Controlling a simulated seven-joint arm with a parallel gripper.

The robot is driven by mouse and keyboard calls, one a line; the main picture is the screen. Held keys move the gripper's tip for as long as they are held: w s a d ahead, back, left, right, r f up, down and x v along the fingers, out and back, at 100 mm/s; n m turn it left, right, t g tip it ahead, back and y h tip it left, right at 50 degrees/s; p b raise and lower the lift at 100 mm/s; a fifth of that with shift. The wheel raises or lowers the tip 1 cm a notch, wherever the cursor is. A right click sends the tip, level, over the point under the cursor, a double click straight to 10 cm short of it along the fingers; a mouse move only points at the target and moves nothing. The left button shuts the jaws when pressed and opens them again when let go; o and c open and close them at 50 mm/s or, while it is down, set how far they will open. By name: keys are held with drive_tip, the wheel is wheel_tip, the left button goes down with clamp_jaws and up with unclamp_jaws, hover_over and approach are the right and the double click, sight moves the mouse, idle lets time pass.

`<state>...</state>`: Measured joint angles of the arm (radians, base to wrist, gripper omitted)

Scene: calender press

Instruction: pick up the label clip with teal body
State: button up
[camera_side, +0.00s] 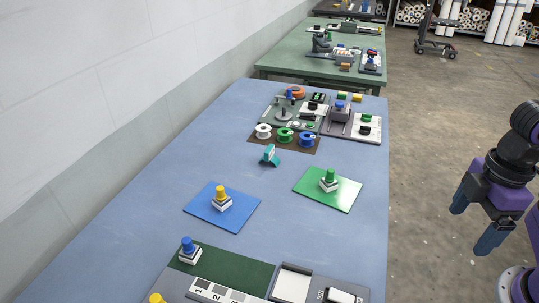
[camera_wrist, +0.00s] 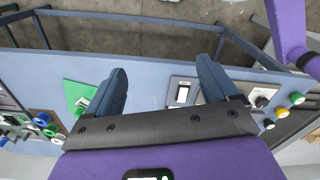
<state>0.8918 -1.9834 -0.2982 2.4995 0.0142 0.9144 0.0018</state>
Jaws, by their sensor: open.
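The label clip (camera_side: 270,156) with a teal body and a pale label stands on the blue table, in the side view. It sits between the brown strip of spools and the blue and green mats. I cannot make it out in the wrist view. My gripper (camera_side: 477,223) is off the table's right edge in the side view, far to the right of the clip, with its fingers apart and nothing between them. Both fingers also show in the wrist view (camera_wrist: 158,90), spread wide over the table.
A blue mat (camera_side: 199,212) and a green mat (camera_side: 343,194) each hold a knobbed block. White, green and blue spools (camera_side: 285,137) stand behind the clip. The table (camera_side: 285,215) between the mats is clear.

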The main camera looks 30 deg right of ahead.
drive_tip(key=w+a+f+m+g+y, duration=0.2)
drive_tip(key=w+a+m+g+y, duration=0.4)
drive_tip(key=w+a+m, duration=0.95)
drive_tip(key=m+t+y, duration=0.3)
drive_tip(key=m+t, duration=1.3)
drive_tip(key=m, duration=0.8)
approach(272, 151)
drive_tip(key=v, duration=0.4)
drive_tip(key=shift+r, duration=0.1)
drive_tip(key=shift+w+d+m, duration=0.1)
drive_tip(key=shift+d+m, duration=0.05)
drive_tip(key=shift+m, duration=0.1)
drive_tip(key=x, duration=1.2)
drive_tip(key=shift+d+f, duration=0.1)
drive_tip(key=shift+f, duration=0.1)
drive_tip(key=x, duration=0.3)
drive_tip(key=shift+a, duration=0.35)
drive_tip(key=shift+x, duration=0.9)
